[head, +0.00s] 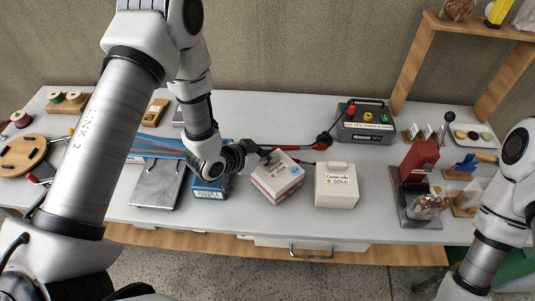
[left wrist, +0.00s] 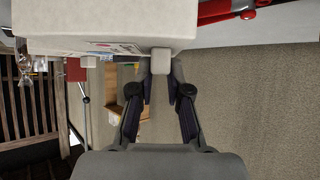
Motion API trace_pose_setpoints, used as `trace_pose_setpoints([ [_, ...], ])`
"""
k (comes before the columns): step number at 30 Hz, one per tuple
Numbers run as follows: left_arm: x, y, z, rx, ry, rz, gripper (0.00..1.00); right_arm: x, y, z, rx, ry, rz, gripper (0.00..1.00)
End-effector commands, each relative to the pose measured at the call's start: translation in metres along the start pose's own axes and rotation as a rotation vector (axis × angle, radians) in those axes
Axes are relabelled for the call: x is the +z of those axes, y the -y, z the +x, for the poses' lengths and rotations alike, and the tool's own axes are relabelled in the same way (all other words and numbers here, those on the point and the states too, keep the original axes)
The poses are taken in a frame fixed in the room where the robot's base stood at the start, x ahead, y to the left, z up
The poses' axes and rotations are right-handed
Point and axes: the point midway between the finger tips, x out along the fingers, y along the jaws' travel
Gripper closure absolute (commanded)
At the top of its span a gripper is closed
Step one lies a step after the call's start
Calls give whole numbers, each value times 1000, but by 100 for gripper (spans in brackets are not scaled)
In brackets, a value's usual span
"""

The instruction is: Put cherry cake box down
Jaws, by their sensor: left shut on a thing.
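The cherry cake box (head: 278,180), white with a pinkish side and a small unreadable label, is tilted at the middle of the table in the head view. My left gripper (head: 264,157) is shut on it at its upper left edge. In the left wrist view the box (left wrist: 100,28) fills the top, and the fingers of my left gripper (left wrist: 160,78) meet at a small pale tab on it. Whether the box's underside touches the table is hidden. My right arm shows at the right edge of the head view, but its gripper is out of view.
A white caramel cake box (head: 336,186) stands close to the right. A blue box (head: 211,188) sits just left, partly under my arm. A grey device (head: 365,122) is behind, and a red press (head: 418,165) stands farther right. Bare table lies in front.

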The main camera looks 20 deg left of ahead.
Motion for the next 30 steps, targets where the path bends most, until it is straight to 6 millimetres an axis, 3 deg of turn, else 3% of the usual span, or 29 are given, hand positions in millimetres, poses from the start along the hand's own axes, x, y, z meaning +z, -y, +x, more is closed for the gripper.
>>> trace_pose_setpoints([
  [5, 3, 0, 2, 0, -1, 0, 100, 0, 0, 4, 0, 0, 0, 44],
  [6, 3, 0, 3, 0, -1, 0, 80, 0, 0, 4, 0, 0, 0, 44],
  [8, 3, 0, 2, 0, -1, 0, 59, 0, 0, 3, 0, 0, 0, 44],
  [9, 3, 0, 2, 0, -1, 0, 54, 0, 0, 3, 0, 0, 0, 44],
  [20, 3, 1, -4, -1, 1, -3, 54, 0, 0, 3, 0, 0, 0, 44],
  [23, 3, 1, -20, -2, 0, -5, 54, 0, 0, 3, 0, 0, 0, 44],
  [30, 2, 2, -83, -3, -4, -10, 54, 0, 0, 3, 0, 0, 0, 44],
])
